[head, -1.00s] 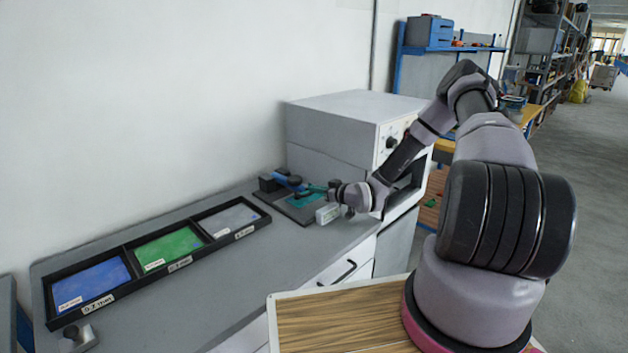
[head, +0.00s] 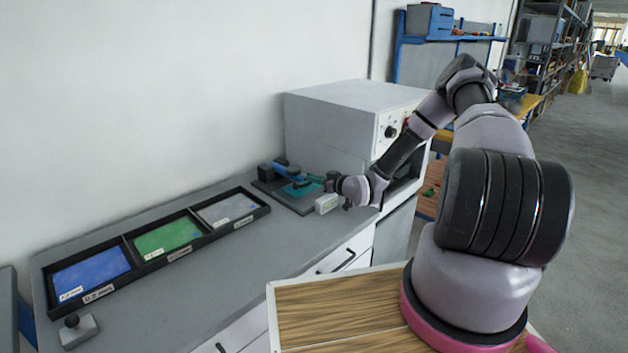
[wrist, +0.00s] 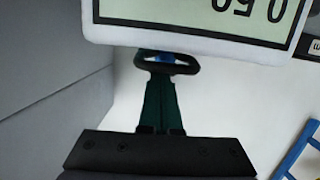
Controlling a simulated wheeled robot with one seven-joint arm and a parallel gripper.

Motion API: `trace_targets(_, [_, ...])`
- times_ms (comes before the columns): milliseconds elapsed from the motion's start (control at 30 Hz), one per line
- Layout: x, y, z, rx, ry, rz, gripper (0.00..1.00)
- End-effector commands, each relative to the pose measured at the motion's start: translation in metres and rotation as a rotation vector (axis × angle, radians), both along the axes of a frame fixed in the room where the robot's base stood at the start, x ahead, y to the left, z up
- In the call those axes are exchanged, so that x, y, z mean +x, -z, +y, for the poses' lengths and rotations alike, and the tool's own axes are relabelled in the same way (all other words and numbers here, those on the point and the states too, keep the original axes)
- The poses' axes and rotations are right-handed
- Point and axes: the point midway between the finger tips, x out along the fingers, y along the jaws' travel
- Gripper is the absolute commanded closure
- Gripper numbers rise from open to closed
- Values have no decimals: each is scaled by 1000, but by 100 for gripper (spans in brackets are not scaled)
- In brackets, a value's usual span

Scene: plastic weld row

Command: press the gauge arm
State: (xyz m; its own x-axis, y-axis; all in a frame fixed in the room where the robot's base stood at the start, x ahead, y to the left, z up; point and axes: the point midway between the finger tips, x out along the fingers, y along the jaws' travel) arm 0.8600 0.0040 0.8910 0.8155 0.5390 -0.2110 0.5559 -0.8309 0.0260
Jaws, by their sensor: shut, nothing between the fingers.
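The gauge sits on the counter beside the grey oven, with a dark base plate (head: 268,186), a blue arm (head: 289,173) and a teal sheet (head: 299,190) under the arm. Its white display (head: 326,203) stands at the front; in the wrist view the display (wrist: 215,20) shows upside-down digits, partly cut off. My gripper (head: 314,179) has dark green fingers and reaches in from the right at the blue arm's end. In the wrist view my gripper (wrist: 162,72) is shut and empty, its tips by a black loop with a bit of blue behind. I cannot tell whether they touch.
A black tray (head: 145,269) with blue, green and grey sheets lies to the left on the counter. A small grey block with a knob (head: 80,333) is at the near left. The oven (head: 335,120) stands close behind and right of the gauge. The counter's middle is clear.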

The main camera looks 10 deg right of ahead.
Motion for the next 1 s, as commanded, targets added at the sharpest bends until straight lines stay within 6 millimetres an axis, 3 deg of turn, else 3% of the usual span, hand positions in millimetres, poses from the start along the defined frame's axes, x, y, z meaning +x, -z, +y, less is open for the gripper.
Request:
trace_targets(33, [-24, 28, -11, -7, 7, 80, 100])
trace_targets(400, [-75, -11, -48, -1, 5, 23, 100])
trace_targets(633, [-89, -22, -58, -1, 1, 3, 100])
trace_targets(1000, [-90, -25, -58, -4, -1, 0, 100])
